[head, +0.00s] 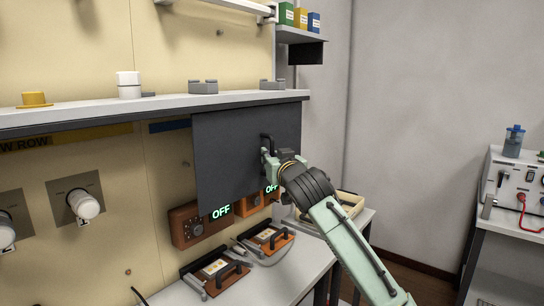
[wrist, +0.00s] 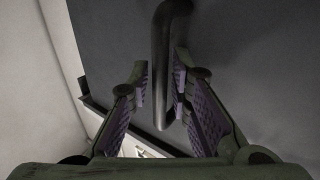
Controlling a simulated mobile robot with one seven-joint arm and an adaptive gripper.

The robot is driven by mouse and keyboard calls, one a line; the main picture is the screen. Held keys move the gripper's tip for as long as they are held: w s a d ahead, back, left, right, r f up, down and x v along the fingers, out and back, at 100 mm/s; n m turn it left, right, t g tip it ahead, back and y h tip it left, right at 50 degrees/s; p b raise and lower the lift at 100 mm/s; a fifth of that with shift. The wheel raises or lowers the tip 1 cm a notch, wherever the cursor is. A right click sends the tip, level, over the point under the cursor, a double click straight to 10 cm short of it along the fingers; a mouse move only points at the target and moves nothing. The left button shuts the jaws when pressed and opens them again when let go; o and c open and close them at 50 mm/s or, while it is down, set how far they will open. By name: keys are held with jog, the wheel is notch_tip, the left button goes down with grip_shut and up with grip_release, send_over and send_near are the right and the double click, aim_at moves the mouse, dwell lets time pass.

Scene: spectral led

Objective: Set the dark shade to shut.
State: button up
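The dark shade (head: 225,150) is a flat dark panel hanging below the long shelf, in front of the wall panel. A dark bar handle (head: 267,142) stands out from its right part. The handle also shows in the wrist view (wrist: 161,60), with the shade's dark face (wrist: 115,45) behind it. My gripper (head: 266,160) is at the handle. In the wrist view my gripper's fingers (wrist: 162,85) stand on either side of the handle's lower part, apart, with a narrow gap visible beside it. I see no firm grip. The shade hides part of the wall behind it.
Below the shade are orange-brown boxes with green OFF displays (head: 221,212) and small trays with black handles (head: 219,273) on a counter (head: 290,270). The shelf (head: 150,108) runs above the shade. White knobs (head: 84,204) are at left. An equipment cart (head: 515,195) stands at right.

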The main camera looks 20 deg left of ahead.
grip_shut()
dwell(0.6)
